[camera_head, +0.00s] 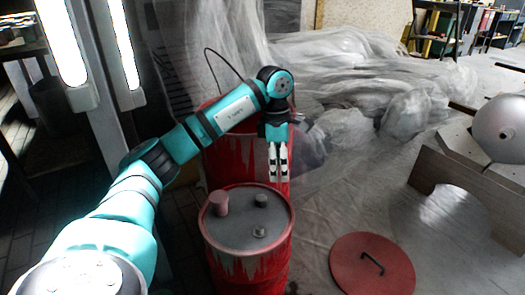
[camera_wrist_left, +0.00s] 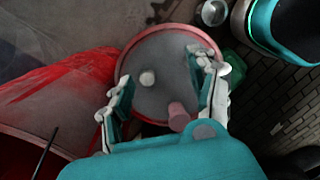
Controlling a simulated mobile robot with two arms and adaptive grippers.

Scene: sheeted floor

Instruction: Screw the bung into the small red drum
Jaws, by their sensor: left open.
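The small red drum (camera_head: 250,262) stands upright with a grey top. A pink cylinder (camera_head: 219,203), a dark cap (camera_head: 261,200) and a small pale knob (camera_head: 259,232) are on that top. I cannot tell for sure which is the bung. My left gripper (camera_head: 278,163) points down above the back right of the drum top, open and empty. In the left wrist view its open fingers (camera_wrist_left: 165,97) frame the drum top, with the pale knob (camera_wrist_left: 147,78) and pink cylinder (camera_wrist_left: 178,115) in sight. My right gripper is out of view.
A larger red drum (camera_head: 225,150) stands close behind the small one. A red lid (camera_head: 372,265) with a handle lies on the floor to the right. Sheeting (camera_head: 350,75) is heaped behind. A low brown stand (camera_head: 465,170) with a silver rounded body is at far right.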

